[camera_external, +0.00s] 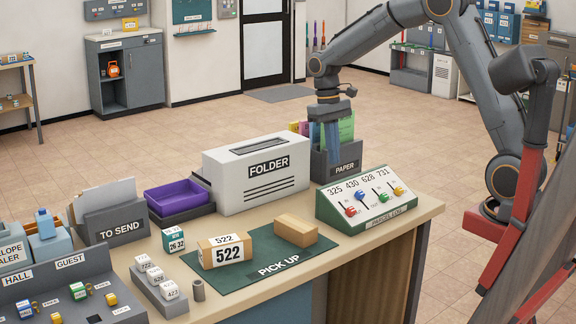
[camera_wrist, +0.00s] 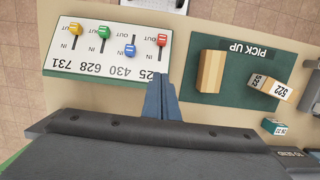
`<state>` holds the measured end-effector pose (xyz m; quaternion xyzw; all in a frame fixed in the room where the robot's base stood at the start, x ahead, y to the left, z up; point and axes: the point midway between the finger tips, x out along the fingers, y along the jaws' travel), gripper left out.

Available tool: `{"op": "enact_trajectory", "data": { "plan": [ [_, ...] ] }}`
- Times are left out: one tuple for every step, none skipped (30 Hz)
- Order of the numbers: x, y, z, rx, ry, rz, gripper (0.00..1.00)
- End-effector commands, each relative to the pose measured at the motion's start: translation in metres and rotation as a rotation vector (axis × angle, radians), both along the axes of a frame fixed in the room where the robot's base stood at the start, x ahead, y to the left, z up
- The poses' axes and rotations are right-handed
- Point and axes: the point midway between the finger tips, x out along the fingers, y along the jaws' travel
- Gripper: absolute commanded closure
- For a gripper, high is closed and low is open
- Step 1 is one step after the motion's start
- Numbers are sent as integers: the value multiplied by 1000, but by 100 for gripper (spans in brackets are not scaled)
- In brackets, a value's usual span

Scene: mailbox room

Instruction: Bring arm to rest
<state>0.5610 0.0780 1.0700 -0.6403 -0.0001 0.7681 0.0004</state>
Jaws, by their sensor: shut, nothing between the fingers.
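My arm reaches in from the right, and my gripper (camera_external: 333,158) points down at the counter's back edge. Its blue fingers are together with nothing between them. In the external view they overlap the dark PAPER holder (camera_external: 347,168), which holds green and other coloured sheets; I cannot tell whether they touch it. In the wrist view my gripper (camera_wrist: 158,82) shows shut fingers beside the PARCEL LOG panel (camera_wrist: 92,67), which has red, blue, green and yellow sliders. That panel (camera_external: 368,212) stands at the counter's right end in the external view.
The white FOLDER machine (camera_external: 235,187) stands left of the holder. A green PICK UP mat (camera_external: 300,263) carries a box labelled 522 (camera_external: 226,251) and a plain brown box (camera_external: 296,230). A purple tray (camera_external: 176,196) and TO SEND holder (camera_external: 120,230) are left. Floor behind the counter is clear.

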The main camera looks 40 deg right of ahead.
Motion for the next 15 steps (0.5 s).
{"op": "enact_trajectory", "data": {
  "plan": [
    [0,0,1,0,-1,0,100],
    [1,0,2,0,-1,0,100],
    [1,0,2,0,-1,0,100],
    [1,0,3,0,-1,0,100],
    [1,0,3,0,-1,0,100],
    [1,0,2,0,-1,0,100],
    [1,0,2,0,-1,0,100],
    [1,0,2,0,-1,0,100],
    [1,0,2,0,-1,0,100],
    [1,0,2,0,-1,0,100],
    [1,0,2,0,-1,0,100],
    [1,0,2,0,-1,0,100],
    [-2,-1,1,0,-4,-1,100],
    [-5,-3,0,1,-9,-1,100],
    [-10,-7,-2,2,-17,-2,100]
  ]
}}
